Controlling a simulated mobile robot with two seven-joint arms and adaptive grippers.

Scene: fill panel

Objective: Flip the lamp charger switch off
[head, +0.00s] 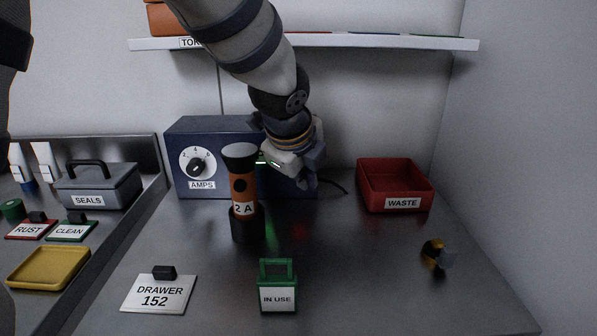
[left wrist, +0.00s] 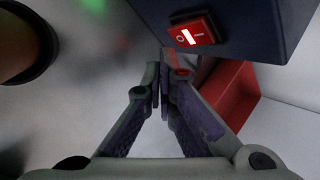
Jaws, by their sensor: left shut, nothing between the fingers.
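The dark blue charger box (head: 225,138) stands at the back of the bench, with an AMPS dial (head: 197,162) on its front. An orange lamp (head: 242,188) labelled 2 A stands upright in a black holder (head: 247,225) before it. My left gripper (head: 312,182) is in front of the box's right part, shut and empty, and hides that part in the head view. In the left wrist view, a red rocker switch (left wrist: 193,30) with white marks sits on the box face, above and right of the closed fingertips (left wrist: 164,85), apparently apart from them. My right gripper is not in view.
A red WASTE bin (head: 395,180) stands to the right of the box. A green IN USE block (head: 277,297) and a DRAWER 152 plate (head: 145,294) lie in front. A shelf (head: 380,43) runs above. The bench between bin and green block is mostly clear.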

